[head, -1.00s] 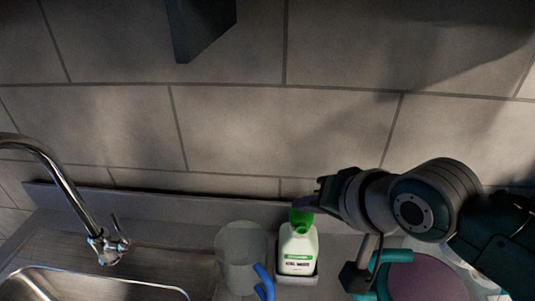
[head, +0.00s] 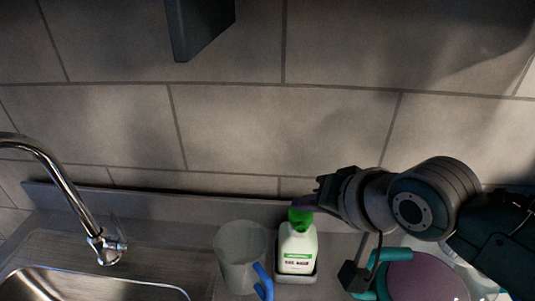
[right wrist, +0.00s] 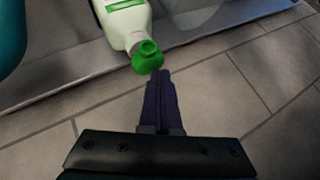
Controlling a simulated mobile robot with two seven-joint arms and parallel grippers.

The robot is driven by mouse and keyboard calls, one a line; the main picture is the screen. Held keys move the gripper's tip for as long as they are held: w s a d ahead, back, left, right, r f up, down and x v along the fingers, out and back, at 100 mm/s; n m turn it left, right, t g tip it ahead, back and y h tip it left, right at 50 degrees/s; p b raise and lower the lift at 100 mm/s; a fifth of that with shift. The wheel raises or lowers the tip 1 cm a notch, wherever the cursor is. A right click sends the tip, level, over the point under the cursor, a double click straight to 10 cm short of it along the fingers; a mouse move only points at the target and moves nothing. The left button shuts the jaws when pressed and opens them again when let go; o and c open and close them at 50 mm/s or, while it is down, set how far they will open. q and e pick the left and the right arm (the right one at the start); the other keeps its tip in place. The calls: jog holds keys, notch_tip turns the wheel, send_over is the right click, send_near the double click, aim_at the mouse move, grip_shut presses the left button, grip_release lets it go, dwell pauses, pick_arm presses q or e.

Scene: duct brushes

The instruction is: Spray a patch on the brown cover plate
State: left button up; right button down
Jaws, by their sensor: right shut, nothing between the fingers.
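No brown cover plate and no patch show in these views. A white bottle (head: 298,247) with a green cap (head: 301,217) and a green-lettered label stands upright in a small grey tray (head: 297,280) on the counter. The bottle (right wrist: 124,22) and cap (right wrist: 147,57) also show in the right wrist view. My right gripper (head: 304,201) is at the cap, its dark purple fingers together and empty. In the wrist view the fingertips (right wrist: 158,73) lie right by the cap; I cannot tell whether they touch it. My left gripper is out of view.
A clear jug (head: 240,255) with a blue handle (head: 263,283) stands just left of the bottle. A purple and teal item (head: 425,277) lies at the right. A sink (head: 90,285) with a chrome faucet (head: 75,205) is at left. A tiled wall (head: 280,130) rises behind.

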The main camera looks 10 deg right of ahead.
jog(key=shift+f, duration=0.1)
dwell(0.4)
jog(key=shift+f, duration=0.35)
